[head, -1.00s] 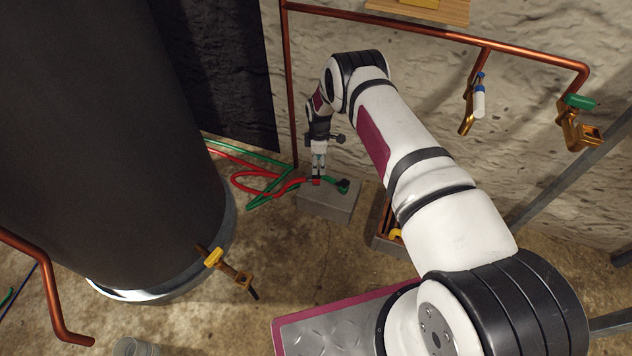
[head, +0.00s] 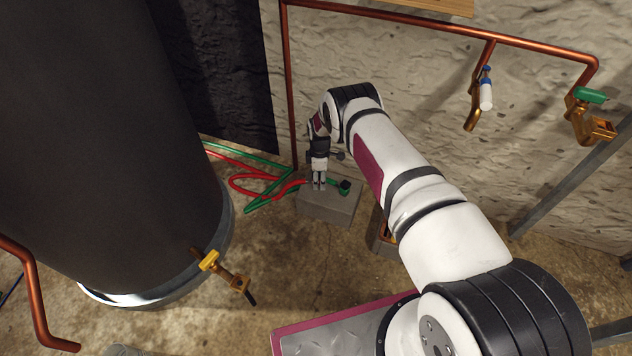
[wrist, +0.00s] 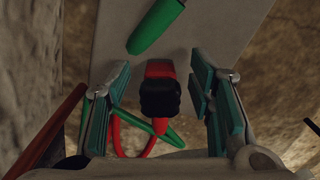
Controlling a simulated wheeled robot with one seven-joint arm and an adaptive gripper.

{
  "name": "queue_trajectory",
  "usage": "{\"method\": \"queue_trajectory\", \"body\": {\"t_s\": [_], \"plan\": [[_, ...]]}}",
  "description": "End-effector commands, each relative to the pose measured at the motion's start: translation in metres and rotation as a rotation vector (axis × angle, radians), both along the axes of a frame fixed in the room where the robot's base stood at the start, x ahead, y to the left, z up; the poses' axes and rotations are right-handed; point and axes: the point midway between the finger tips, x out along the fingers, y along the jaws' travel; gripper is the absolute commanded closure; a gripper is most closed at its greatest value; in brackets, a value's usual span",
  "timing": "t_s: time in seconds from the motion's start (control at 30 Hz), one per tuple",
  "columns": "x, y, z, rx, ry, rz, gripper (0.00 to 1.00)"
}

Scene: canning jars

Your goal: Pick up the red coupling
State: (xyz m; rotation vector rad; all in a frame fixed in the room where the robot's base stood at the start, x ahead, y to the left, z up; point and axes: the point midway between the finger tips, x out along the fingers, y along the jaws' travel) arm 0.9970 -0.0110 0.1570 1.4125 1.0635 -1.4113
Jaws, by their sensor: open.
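The red coupling (wrist: 160,69) with a black ribbed part (wrist: 159,97) shows in the wrist view between my gripper's fingers, with a gap on both sides. A red hose (wrist: 160,126) runs from it. In the head view my gripper (head: 319,187) is at the grey block (head: 330,207), pointing down, and mostly covers the coupling. My gripper (wrist: 160,105) is open, with teal pads on either side of the coupling. A green coupling (wrist: 155,27) lies on the block beyond it, apart from the fingers.
Red (head: 236,183) and green (head: 262,203) hoses lie on the floor left of the block. A copper pipe (head: 291,90) rises close behind. A large dark tank (head: 115,130) stands left. A box (head: 380,240) is right of the block.

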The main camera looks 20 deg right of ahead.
Motion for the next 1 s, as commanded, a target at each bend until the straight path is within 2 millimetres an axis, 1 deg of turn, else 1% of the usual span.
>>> {"method": "queue_trajectory", "body": {"t_s": [0.03, 0.07, 0.1, 0.17, 0.2, 0.23, 0.27, 0.67, 0.87, 1.0], "plan": [[0.0, 0.0, 0.0, 0.0, 0.0, 0.0, 0.52], [0.0, 0.0, 0.001, 0.0, 0.0, 0.0, 0.58], [0.0, 0.0, 0.0, 0.0, 0.0, 0.0, 0.68], [0.0, 0.0, 0.0, 0.0, 0.0, 0.0, 0.81], [0.0, 0.0, 0.0, 0.0, 0.0, 0.0, 0.9], [0.0, 0.0, 0.0, 0.0, 0.0, 0.0, 0.97], [0.0, 0.0, 0.0, 0.0, 0.0, 0.0, 1.0], [0.0, 0.0, 0.003, 0.0, 0.0, 0.0, 1.0], [0.0, 0.0, 0.018, -0.001, 0.001, 0.0, 1.0], [0.001, 0.0, 0.04, 0.001, 0.0, -0.001, 1.0]]}}
